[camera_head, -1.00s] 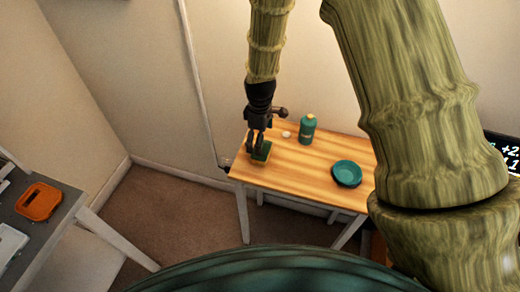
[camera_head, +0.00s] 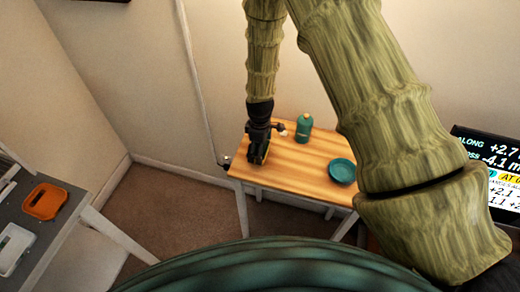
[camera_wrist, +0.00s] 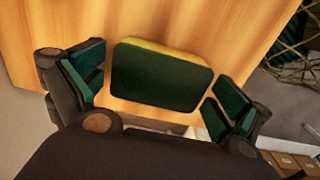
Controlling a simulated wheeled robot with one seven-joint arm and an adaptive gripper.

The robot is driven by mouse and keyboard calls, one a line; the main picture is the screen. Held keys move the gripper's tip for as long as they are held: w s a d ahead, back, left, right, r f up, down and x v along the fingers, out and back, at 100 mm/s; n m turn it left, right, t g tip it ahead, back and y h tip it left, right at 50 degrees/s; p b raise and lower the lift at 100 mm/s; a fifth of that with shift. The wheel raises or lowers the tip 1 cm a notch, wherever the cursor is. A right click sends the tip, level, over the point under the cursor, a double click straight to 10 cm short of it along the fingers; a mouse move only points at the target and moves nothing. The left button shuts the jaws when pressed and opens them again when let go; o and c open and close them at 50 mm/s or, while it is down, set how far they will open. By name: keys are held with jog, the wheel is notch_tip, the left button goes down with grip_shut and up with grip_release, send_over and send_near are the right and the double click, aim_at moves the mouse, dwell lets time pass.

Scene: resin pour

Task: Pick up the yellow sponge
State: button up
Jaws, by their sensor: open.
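The sponge (camera_wrist: 161,76) shows a dark green face and a yellow strip along its far side in the wrist view. It lies on the wooden table near an edge. My gripper (camera_wrist: 158,90) is open, with one finger to the left of the sponge and one to the right. Gaps show between the sponge and both fingers. In the head view my gripper (camera_head: 257,150) points down at the table's left end and hides most of the sponge.
The wooden table (camera_head: 300,168) also bears a green bottle (camera_head: 304,127), a teal dish (camera_head: 342,171) and a small white object (camera_head: 283,132). A grey table (camera_head: 62,215) with an orange container (camera_head: 45,201) stands at left. A screen (camera_head: 490,165) is at right.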

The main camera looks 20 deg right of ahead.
jog(key=shift+f, duration=0.25)
jog(key=c, duration=0.5)
jog(key=shift+c, duration=0.2)
jog(key=shift+r, duration=0.15)
jog(key=shift+r+b, duration=1.1)
jog(key=shift+r, duration=0.5)
jog(key=s+b, duration=0.1)
jog(key=s, duration=0.4)
jog(key=s+a+r+b, duration=0.1)
jog(key=s+b, duration=0.1)
jog(key=s, duration=0.3)
jog(key=s+b, duration=0.1)
jog(key=s, duration=0.5)
jog(key=shift+a+r+b, duration=0.3)
jog(key=shift+b, duration=0.05)
